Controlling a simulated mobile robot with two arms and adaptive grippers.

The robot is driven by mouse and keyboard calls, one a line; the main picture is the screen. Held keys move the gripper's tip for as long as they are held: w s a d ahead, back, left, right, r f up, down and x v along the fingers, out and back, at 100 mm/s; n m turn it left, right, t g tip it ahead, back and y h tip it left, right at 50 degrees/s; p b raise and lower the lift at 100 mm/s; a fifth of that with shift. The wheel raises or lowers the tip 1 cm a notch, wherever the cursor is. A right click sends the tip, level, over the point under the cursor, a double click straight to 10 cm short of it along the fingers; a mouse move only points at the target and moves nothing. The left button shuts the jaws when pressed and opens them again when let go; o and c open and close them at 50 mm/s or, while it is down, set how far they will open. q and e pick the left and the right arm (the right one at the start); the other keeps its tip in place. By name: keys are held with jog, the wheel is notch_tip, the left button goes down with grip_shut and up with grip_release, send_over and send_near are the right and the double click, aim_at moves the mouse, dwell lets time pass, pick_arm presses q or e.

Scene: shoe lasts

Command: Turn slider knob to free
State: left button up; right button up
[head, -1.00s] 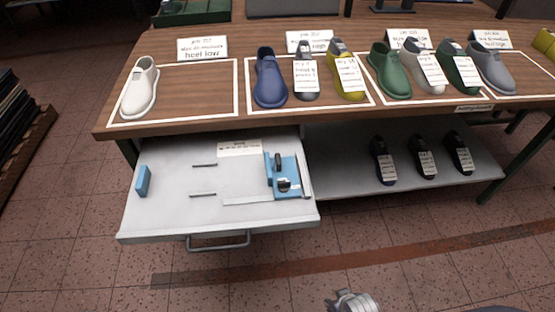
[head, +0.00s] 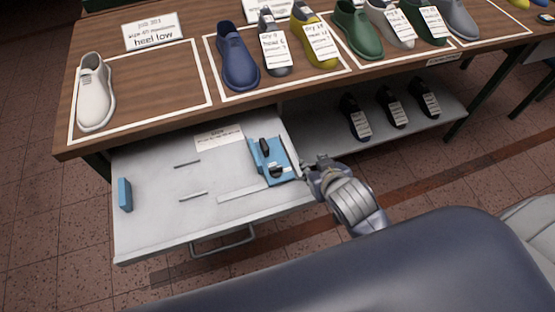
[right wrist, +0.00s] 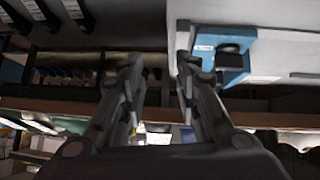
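A blue slider block (head: 270,160) with a black knob (head: 275,171) sits at the right side of the open drawer (head: 150,225), on a pale rail (head: 240,192). My right gripper (head: 308,172) is at the drawer's right edge, just right of the slider. In the right wrist view my right gripper (right wrist: 158,75) has its two fingers spread apart with nothing between them. The blue slider (right wrist: 228,55) shows there past the right finger, with its dark knob (right wrist: 230,48). My left gripper is not in view.
A blue block (head: 125,194) stands at the drawer's left, and two thin slots lie between. Above is the wooden table (head: 180,95) with shoe lasts; dark lasts (head: 391,107) stand on the lower shelf.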

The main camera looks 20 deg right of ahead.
jog(key=w+a+r+n+t+y, duration=0.1)
jog(key=w+a+r+t+y, duration=0.2)
jog(key=r, duration=0.4)
jog(key=w+a+r+n+t+y, duration=0.1)
jog(key=w+a+r+t, duration=0.15)
jog(key=w+r, duration=0.4)
jog(key=w+a+r+n+t+y, duration=0.1)
jog(key=w+a+r+t, duration=0.25)
jog(key=r, duration=0.35)
jog(key=s+a+r+n+g+y, duration=0.2)
jog(key=a+r+n+g+y, duration=0.1)
jog(key=a+n+y, duration=0.35)
jog(key=s+a+r+n+g+y, duration=0.3)
jog(key=a+n+g+y, duration=0.15)
jog(key=n+y, duration=0.2)
jog(key=n+g+h, duration=0.2)
jog(key=g+h, duration=0.9)
jog(key=h, duration=0.2)
send_near(278, 167)
jog(key=shift+y, duration=0.3)
jog(key=p+x, duration=0.1)
jog(key=x, duration=0.3)
jog(key=p+x, duration=0.1)
jog(key=x, duration=0.3)
jog(key=shift+d+f, duration=0.1)
jog(key=shift+f, duration=0.3)
